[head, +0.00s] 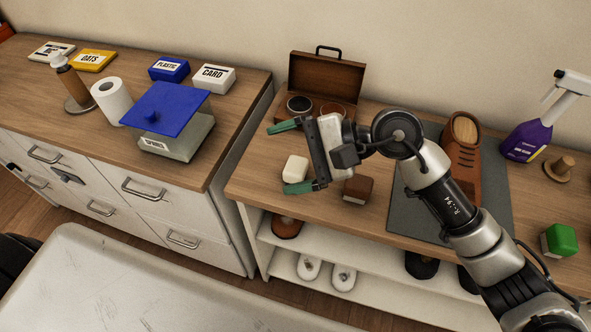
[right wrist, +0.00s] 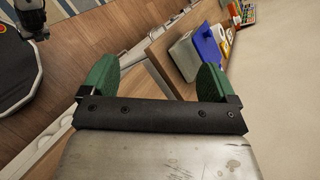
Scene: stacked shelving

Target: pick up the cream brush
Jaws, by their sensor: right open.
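A small cream block (head: 296,168), which may be the cream brush, lies on the wooden top of the shoe bench (head: 258,186). A brown block with a pale lower edge (head: 358,190), also brush-like, sits to its right. My right gripper (head: 294,157) is open, its green fingertips spread wide. In the head view the lower finger overlaps the area just below the cream block; the height above it is hard to tell. In the right wrist view the open fingers (right wrist: 157,78) hold nothing and neither block can be made out.
An open wooden case (head: 326,75) with round tins stands behind the gripper. A brown shoe (head: 464,150) on a grey mat (head: 408,215), a purple spray bottle (head: 530,138) and a green block (head: 559,239) are to the right. Shoes fill the shelves below.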

